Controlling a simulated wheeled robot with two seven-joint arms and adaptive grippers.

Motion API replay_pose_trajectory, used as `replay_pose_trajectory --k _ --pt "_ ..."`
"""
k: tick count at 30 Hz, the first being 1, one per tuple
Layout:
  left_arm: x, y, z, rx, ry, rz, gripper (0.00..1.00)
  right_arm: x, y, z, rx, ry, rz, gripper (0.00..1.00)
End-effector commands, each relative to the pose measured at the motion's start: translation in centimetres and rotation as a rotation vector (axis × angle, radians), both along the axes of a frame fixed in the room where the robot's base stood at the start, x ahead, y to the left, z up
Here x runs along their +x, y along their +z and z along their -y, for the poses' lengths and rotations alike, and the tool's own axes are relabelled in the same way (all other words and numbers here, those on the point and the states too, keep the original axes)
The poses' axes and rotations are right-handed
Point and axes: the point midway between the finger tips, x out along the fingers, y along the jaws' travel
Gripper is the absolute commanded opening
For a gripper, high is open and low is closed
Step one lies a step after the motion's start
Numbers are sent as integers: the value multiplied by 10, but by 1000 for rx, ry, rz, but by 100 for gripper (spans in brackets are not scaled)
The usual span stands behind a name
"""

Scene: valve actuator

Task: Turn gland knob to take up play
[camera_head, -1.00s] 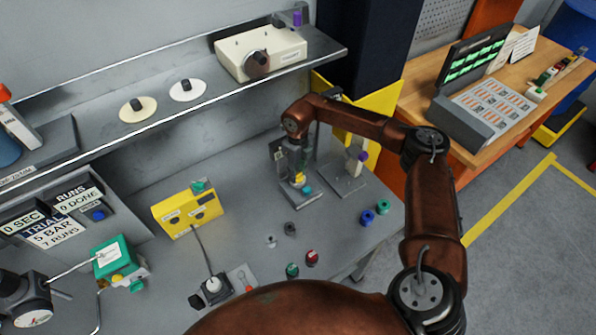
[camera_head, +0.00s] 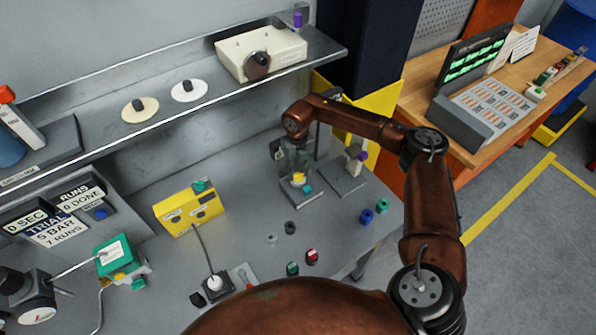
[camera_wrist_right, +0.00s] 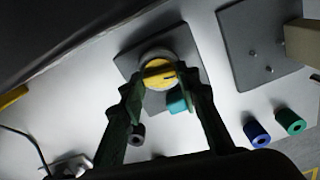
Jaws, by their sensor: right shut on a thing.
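The yellow knob (camera_head: 298,178) sits low on a small stand with a grey base plate (camera_head: 303,200), at the back middle of the bench. In the right wrist view the round yellow-topped knob (camera_wrist_right: 158,72) lies between the two dark green fingers. My right gripper (camera_head: 297,162) points down over the stand and is shut on this knob; it also shows in the wrist view (camera_wrist_right: 160,78). A teal part (camera_wrist_right: 177,102) sits beside the knob. The fingers and wrist hide part of the stand. My left gripper is not in view.
A second grey plate (camera_head: 345,177) with a purple-topped part stands close to the right. Blue (camera_head: 366,216) and green (camera_head: 382,206) rings, a red knob (camera_head: 312,256) and a green knob (camera_head: 292,268) lie in front. A yellow box (camera_head: 188,208) stands left. The shelf (camera_head: 200,100) runs above.

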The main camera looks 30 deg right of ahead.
Motion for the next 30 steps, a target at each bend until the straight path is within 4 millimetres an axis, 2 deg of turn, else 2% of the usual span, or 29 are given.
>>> replay_pose_trajectory --k 7,8,15,24,26,30 --pt "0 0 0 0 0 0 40 2 1 1 0 -1 4 6" --pt "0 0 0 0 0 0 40 2 2 0 0 -1 4 32" --pt "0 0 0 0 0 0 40 1 1 0 0 1 2 48" --pt "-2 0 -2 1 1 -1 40 1 3 0 0 1 2 48" --pt "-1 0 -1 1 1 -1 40 1 7 0 0 2 3 48" --pt "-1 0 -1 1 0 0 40 1 29 0 1 1 4 48"
